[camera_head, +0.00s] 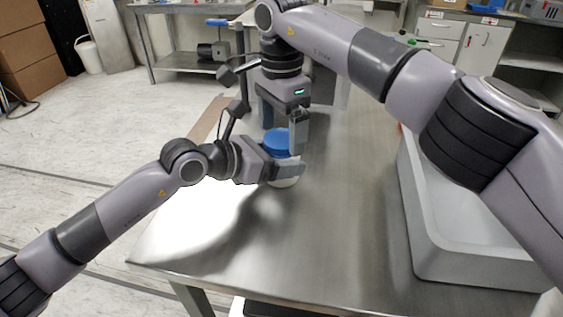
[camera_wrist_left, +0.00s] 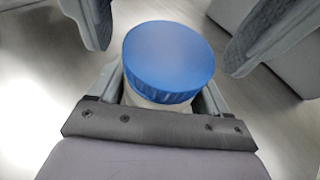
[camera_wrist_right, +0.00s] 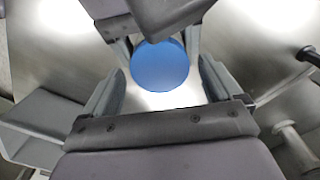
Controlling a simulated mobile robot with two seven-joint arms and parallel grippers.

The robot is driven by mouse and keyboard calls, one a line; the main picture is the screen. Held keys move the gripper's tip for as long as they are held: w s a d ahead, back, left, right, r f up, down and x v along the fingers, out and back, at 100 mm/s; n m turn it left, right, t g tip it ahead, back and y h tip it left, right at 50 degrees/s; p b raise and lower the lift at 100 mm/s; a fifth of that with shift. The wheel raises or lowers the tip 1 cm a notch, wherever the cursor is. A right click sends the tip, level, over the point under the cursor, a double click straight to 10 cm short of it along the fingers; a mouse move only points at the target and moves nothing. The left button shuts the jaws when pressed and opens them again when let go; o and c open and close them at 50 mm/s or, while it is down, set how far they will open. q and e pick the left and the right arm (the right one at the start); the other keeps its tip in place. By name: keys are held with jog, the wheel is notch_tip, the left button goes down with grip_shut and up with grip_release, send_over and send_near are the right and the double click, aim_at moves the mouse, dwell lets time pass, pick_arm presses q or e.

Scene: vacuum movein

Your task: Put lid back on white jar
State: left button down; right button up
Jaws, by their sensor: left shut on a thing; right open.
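The white jar (camera_head: 285,182) stands on the metal table, mostly hidden by my left gripper (camera_head: 284,169), which is shut around its body. The blue lid (camera_head: 277,143) sits on top of the jar. The left wrist view shows the lid (camera_wrist_left: 168,58) covering the mouth, with a strip of white jar (camera_wrist_left: 155,103) below it. I cannot tell how tightly it is seated. My right gripper (camera_wrist_right: 163,76) comes from above and is open. Its fingers are on either side of the lid (camera_wrist_right: 160,66) and apart from it in the right wrist view.
A grey tray (camera_head: 470,268) with raised walls stands on the right of the table (camera_head: 340,240), partly behind my right arm. The table front and middle are clear. A blue-handled item (camera_head: 217,22) lies on another bench at the back.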

jog(key=shift+f, duration=0.4)
jog(key=c, duration=1.1)
jog(key=m, duration=0.7)
jog(key=shift+m, duration=0.3)
jog(key=o, duration=1.3)
jog(key=shift+c, duration=0.2)
jog(key=shift+r, duration=4.05)
